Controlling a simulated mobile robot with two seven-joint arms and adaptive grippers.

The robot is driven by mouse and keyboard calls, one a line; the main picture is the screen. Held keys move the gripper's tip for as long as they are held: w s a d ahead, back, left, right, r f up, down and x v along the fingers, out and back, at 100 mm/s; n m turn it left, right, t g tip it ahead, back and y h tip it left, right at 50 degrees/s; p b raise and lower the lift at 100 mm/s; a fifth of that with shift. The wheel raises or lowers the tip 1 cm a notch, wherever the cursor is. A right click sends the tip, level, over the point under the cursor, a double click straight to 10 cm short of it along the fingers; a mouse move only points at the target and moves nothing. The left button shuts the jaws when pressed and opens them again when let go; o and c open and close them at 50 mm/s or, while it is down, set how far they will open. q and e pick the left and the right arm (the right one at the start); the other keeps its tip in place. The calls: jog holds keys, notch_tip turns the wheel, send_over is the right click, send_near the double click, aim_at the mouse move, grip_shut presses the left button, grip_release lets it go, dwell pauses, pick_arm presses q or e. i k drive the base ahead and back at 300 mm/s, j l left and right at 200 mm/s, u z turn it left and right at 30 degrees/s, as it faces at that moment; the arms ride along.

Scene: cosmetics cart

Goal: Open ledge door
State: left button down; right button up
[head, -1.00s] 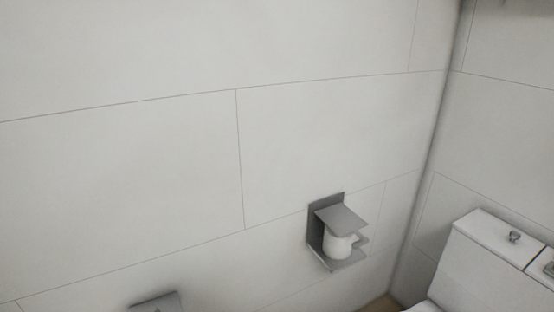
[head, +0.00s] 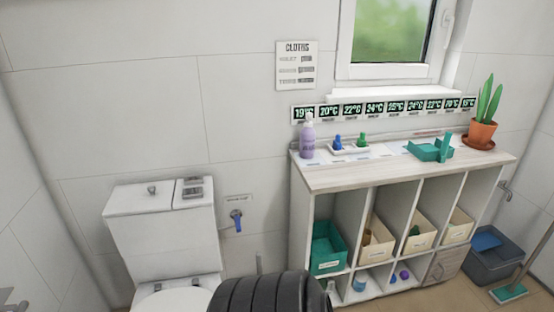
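The ledge is a white shelf unit with a pale wood top (head: 360,174) under the window, on the right half of the head view. A small grey wood-grain door (head: 443,265) fills its lower right compartment and looks shut. Its handle is too small to make out. Neither of my grippers shows. A black ribbed rounded part, likely of my own arm, rises at the bottom middle and covers the area left of the shelf's foot.
A toilet (head: 160,235) stands left of the shelf. A purple bottle (head: 307,140), a teal tray (head: 430,150) and a potted plant (head: 483,120) stand on top. A dark bin (head: 492,258) and a broom (head: 510,292) are at the right. Floor shows before the shelf.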

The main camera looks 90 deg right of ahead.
aim_at(445, 264)
jog(key=z, duration=4)
jog(key=i+z, duration=0.2)
jog(key=k+l, duration=0.05)
jog(key=k, duration=0.05)
